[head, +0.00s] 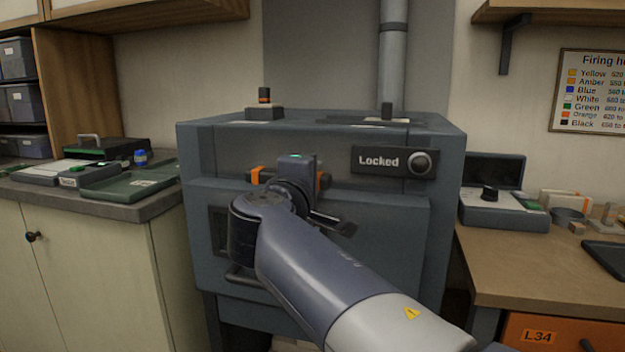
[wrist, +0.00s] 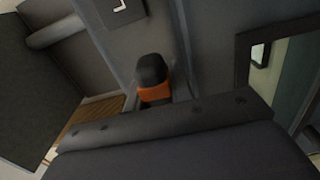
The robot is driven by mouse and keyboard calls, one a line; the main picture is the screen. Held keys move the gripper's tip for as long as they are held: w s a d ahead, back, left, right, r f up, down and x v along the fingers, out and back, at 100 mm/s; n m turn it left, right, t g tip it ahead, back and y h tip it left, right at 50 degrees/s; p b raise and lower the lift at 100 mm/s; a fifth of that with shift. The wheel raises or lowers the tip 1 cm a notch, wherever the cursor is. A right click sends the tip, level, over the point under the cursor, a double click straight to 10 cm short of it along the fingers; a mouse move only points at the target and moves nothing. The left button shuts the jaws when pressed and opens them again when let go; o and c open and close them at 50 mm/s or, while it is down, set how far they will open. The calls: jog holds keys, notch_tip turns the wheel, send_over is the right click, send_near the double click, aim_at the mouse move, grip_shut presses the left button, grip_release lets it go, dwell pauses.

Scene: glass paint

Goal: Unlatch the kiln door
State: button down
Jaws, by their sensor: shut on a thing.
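The grey-blue kiln (head: 405,240) stands in the middle of the head view with its front door closed. A sign on its upper front reads "Locked" (head: 378,160), with a round grey knob or lamp (head: 420,163) beside it. The orange and dark latch handle (head: 256,174) on the kiln front shows on both sides of my gripper (head: 291,172). My gripper is shut on it, but my wrist hides the fingertips and most of the latch. In the wrist view an orange part with a black rounded end (wrist: 153,92) shows just beyond the gripper's dark body.
A dark bar handle (head: 243,281) shows low on the kiln's left front. A counter with trays (head: 130,183) stands to the left. A wooden workbench (head: 520,262) with a control box (head: 502,217) stands to the right. A flue pipe (head: 393,60) rises behind the kiln.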

jog(key=shift+f, duration=0.1)
jog(key=c, duration=1.2)
grip_release()
jog(key=shift+c, duration=0.2)
jog(key=v, duration=1)
jog(key=shift+s+p, duration=0.35)
jog(key=shift+s, duration=0.05)
jog(key=shift+a, duration=0.1)
jog(key=x, duration=1.1)
jog(key=shift+b, duration=0.35)
jog(key=shift+s, duration=0.1)
